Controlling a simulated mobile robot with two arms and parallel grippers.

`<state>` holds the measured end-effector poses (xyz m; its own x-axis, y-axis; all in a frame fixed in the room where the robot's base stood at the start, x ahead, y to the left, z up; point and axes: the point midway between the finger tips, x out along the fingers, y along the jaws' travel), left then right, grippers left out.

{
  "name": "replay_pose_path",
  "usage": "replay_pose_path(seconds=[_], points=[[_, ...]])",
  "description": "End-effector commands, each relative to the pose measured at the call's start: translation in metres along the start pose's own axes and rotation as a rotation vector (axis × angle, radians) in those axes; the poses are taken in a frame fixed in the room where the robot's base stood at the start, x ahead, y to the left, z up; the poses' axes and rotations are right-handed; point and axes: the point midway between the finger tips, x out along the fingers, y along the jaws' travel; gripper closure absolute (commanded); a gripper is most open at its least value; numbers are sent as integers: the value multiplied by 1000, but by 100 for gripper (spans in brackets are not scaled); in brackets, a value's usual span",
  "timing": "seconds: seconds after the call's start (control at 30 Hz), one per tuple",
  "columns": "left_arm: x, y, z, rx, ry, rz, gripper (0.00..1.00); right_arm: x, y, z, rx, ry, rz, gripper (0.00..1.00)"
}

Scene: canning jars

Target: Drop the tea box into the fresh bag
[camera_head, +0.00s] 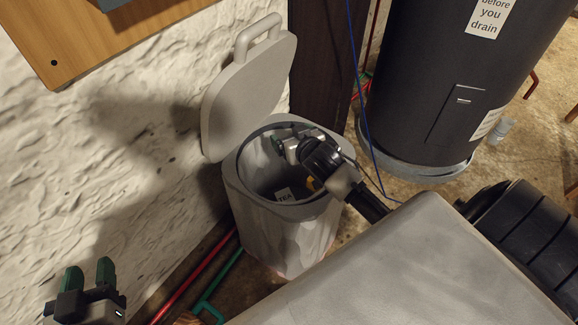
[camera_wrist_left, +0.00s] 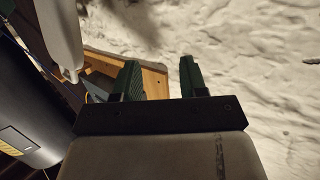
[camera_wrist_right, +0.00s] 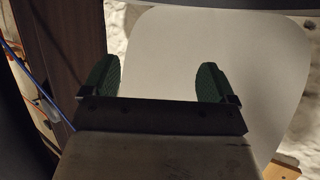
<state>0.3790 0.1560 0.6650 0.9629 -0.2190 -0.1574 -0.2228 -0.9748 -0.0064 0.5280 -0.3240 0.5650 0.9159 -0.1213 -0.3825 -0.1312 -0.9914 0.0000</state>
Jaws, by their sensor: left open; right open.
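The tea box (camera_head: 285,196), with a pale face marked TEA, lies low inside the open bin (camera_head: 234,183). Only part of the box shows; the rest is hidden by the bin's near side. A grey, crinkled bag-like surface (camera_head: 285,238) shows on the bin's outside; I cannot tell exactly how the bag sits within. My right gripper (camera_head: 283,147) is over the bin's mouth, open and empty, apart from the box. Its spread fingers also show in the right wrist view (camera_wrist_right: 157,82). My left gripper (camera_head: 90,272) is open and empty at the lower left, well away from the bin.
The bin's lid (camera_head: 250,92) stands raised at the back and fills much of the right wrist view (camera_wrist_right: 160,50). A dark tank (camera_head: 440,75) stands at right. A blue cord (camera_head: 363,110) hangs beside it. A rough white wall (camera_head: 100,150) is at left, with red and green pipes at its foot.

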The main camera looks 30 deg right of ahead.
Motion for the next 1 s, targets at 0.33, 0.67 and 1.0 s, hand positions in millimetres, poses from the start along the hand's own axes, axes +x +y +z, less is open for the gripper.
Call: replay_pose_path(seconds=[0.33, 0.67, 1.0], points=[[-5, -3, 13, 1, -115, -7, 57, -15, 0, 0, 1, -2, 0, 12], [-35, -11, 58, -1, -507, -31, 57, -67, 0, -1, 2, -3, -1, 12], [-68, -16, 86, -6, -780, -47, 57, -104, 0, 0, 0, -1, 0, 12]])
